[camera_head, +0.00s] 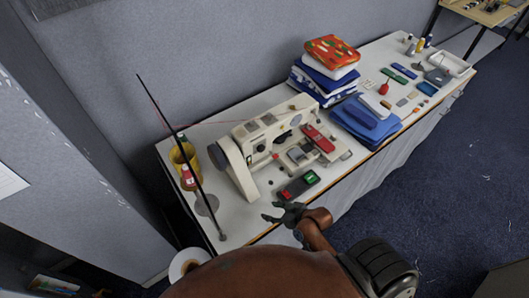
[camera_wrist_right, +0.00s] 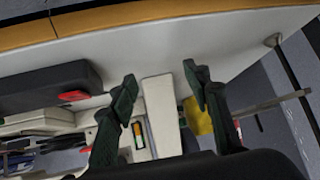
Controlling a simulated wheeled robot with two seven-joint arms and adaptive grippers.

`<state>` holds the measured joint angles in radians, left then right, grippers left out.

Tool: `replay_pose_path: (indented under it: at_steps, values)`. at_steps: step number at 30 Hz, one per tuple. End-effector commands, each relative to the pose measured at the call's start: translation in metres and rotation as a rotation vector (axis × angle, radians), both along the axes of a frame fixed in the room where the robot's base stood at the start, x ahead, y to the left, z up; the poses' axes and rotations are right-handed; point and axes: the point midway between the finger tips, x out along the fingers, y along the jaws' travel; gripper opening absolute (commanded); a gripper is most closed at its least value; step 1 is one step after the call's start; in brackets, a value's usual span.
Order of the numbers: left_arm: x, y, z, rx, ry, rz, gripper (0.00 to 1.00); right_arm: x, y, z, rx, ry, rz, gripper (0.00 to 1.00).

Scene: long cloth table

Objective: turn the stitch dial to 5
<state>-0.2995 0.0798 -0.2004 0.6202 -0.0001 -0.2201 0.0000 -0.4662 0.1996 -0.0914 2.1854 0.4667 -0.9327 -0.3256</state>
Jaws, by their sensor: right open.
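The cream sewing machine (camera_head: 240,165) stands on the long table's near half. Its front carries a dark round knob (camera_head: 283,137) and smaller round controls; I cannot read any numbers or tell which is the stitch dial. My right gripper (camera_head: 272,211) is open and empty at the table's front edge, apart from the machine and in front of its left end. In the right wrist view, the open fingers (camera_wrist_right: 159,76) frame the machine's pale end (camera_wrist_right: 158,110), which lies beyond them. My left gripper is not in view.
A dark box with green and red buttons (camera_head: 299,187) lies between the machine and the front edge. A thin black rod (camera_head: 181,155) and a yellow container (camera_head: 178,157) stand at the left. Folded blue cloths (camera_head: 366,120) and small items fill the right side.

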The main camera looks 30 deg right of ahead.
Motion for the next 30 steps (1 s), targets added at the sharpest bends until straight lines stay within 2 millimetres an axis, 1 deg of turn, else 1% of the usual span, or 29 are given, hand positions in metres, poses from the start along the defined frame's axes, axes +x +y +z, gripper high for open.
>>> replay_pose_path:
  at_steps: [1,2,3,5,6,8,9,10,12,15,18,20,23,30]
  values:
    - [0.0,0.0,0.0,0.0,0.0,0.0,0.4,0.015,0.002,0.006,0.021,-0.06,0.012,0.44]
    - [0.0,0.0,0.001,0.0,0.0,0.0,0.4,0.024,0.004,0.01,0.037,-0.102,0.018,0.44]
    - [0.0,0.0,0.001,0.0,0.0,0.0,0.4,0.037,0.004,0.017,0.057,-0.165,0.024,0.44]
    - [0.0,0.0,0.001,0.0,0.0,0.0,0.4,0.06,0.001,0.031,0.09,-0.273,0.015,0.44]
    - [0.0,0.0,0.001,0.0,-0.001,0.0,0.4,0.075,-0.005,0.042,0.108,-0.35,-0.002,0.44]
    - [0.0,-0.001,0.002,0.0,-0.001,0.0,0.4,0.094,-0.018,0.057,0.132,-0.458,-0.045,0.44]
    - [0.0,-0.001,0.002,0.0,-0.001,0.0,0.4,0.105,-0.029,0.066,0.141,-0.52,-0.079,0.44]
    - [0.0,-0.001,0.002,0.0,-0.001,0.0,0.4,0.112,-0.037,0.072,0.145,-0.56,-0.107,0.44]
    - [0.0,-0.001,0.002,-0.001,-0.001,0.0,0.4,0.124,-0.058,0.083,0.148,-0.637,-0.171,0.44]
    - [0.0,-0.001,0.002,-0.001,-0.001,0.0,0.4,0.133,-0.082,0.093,0.145,-0.704,-0.248,0.44]
    - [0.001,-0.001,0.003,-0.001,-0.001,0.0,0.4,0.138,-0.095,0.097,0.139,-0.736,-0.289,0.44]
    - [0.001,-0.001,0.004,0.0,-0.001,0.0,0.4,0.142,-0.098,0.098,0.14,-0.743,-0.302,0.44]
    - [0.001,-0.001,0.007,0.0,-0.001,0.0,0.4,0.154,-0.098,0.1,0.139,-0.747,-0.305,0.44]
    - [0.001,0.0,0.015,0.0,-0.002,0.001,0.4,0.192,-0.095,0.1,0.14,-0.745,-0.304,0.44]
